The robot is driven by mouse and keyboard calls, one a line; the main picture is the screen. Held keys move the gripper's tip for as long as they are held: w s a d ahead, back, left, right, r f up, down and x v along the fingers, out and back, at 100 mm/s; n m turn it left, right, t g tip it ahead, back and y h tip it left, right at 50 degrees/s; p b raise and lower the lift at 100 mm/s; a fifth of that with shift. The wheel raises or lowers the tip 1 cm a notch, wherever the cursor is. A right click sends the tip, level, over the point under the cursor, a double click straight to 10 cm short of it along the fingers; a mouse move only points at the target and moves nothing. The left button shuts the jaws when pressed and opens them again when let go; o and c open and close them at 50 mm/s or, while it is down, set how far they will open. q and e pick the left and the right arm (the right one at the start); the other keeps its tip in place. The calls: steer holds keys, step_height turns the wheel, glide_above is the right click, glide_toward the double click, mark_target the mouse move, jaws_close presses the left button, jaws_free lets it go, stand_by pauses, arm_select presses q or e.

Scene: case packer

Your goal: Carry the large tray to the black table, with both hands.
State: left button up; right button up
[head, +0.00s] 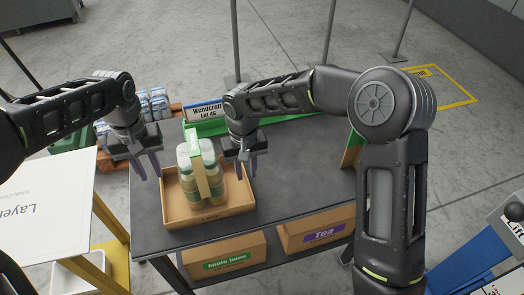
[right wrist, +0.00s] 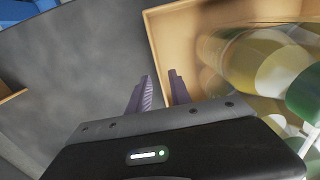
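The large tray (head: 228,213), an open brown cardboard tray, stands on a dark table (head: 300,185) in the head view. It holds several pale bottles with a green-and-tan carrier (head: 198,165). My left gripper (head: 147,172) is open above the tray's left side. My right gripper (head: 244,165) is at the tray's right side, its fingers apart. In the right wrist view, the tray's wall (right wrist: 158,42) runs down towards the gap between the open fingers (right wrist: 160,92). I cannot tell whether they touch it.
A white board (head: 45,210) marked Layer is at the left. A Wundcraft sign (head: 207,111) stands behind the tray. The tabletop right of the tray is largely clear.

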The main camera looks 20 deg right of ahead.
step_height(320, 180, up, 10)
steer(key=shift+f, duration=0.15)
stand_by(0.6)
